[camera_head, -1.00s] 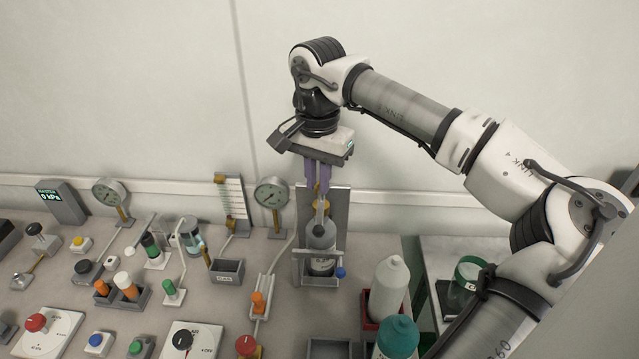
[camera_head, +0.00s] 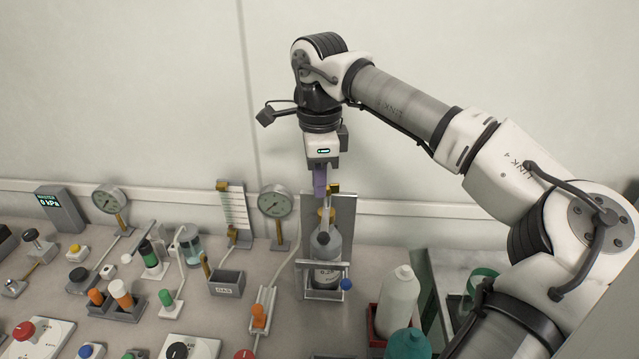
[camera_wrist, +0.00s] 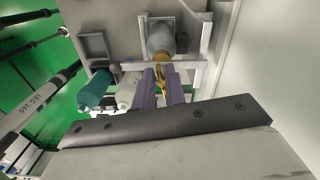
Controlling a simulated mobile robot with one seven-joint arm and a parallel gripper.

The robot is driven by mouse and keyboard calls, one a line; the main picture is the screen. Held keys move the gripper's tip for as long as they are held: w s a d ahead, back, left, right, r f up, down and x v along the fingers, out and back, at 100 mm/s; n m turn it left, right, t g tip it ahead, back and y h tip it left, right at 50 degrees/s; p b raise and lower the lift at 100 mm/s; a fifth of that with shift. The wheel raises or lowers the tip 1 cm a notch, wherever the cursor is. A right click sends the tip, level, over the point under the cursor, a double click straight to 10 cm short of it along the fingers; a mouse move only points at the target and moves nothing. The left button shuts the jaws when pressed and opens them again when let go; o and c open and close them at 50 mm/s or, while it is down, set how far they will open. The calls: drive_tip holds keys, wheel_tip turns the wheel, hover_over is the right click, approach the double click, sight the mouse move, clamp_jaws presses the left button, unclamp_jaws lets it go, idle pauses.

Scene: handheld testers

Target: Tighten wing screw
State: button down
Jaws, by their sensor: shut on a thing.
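My gripper (camera_head: 321,190) points straight down above a grey bottle stand (camera_head: 343,218) at the back of the bench. Its purple fingers are shut on a small brass-yellow piece, which looks like the wing screw (camera_head: 334,188), at the stand's top. In the wrist view the wing screw (camera_wrist: 161,76) shows between the two fingertips (camera_wrist: 160,82). The fingers hide part of it, and its thread is not visible. A grey bottle (camera_head: 326,246) with a yellow top stands upright in the stand, below the fingers.
Two gauges (camera_head: 275,202) and a flow scale (camera_head: 233,208) stand left of the stand. A grey bin (camera_head: 226,283) sits to the left. The wall is close behind.

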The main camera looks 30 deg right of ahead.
drive_tip(key=m, duration=0.3)
drive_tip(key=m+b, duration=0.1)
drive_tip(key=shift+w+d+m, duration=0.15)
drive_tip(key=shift+d+m, duration=0.1)
drive_tip(key=shift+m, duration=0.05)
drive_tip(key=shift+w+d+m+b, duration=0.1)
drive_tip(key=shift+d+m+b, duration=0.1)
drive_tip(key=shift+m, duration=0.9)
drive_tip(key=shift+d+m+b, duration=0.1)
drive_tip(key=shift+m+b, duration=0.05)
drive_tip(key=shift+m, duration=0.95)
drive_tip(key=c, duration=1.5)
unclamp_jaws()
drive_tip(key=shift+a, duration=0.1)
drive_tip(key=shift+o, duration=0.2)
wheel_tip(320, 180, up, 8)
drive_tip(key=p, duration=0.6)
drive_tip(key=shift+f, duration=0.25)
